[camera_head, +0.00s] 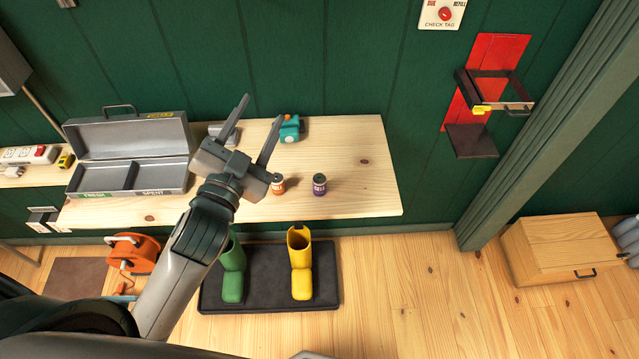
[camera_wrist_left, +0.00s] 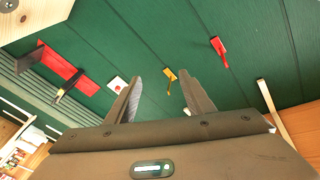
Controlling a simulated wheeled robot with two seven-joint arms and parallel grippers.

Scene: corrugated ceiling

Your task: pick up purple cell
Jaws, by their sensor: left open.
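The purple cell (camera_head: 319,185) is a small dark-topped purple cylinder standing upright on the wooden bench (camera_head: 370,140), near its front edge. An orange cell (camera_head: 278,185) stands to its left, close to my left gripper in the picture. My left gripper (camera_head: 259,121) is open and empty, up and left of the purple cell in the head view, with its fingers pointing up toward the green wall. In the left wrist view the open fingers (camera_wrist_left: 160,95) have nothing between them, and the purple cell does not show. My right gripper is not in view.
An open grey metal case (camera_head: 150,178) with compartments sits on the bench's left. A teal device (camera_head: 290,128) stands at the back. The bench's right part is clear.

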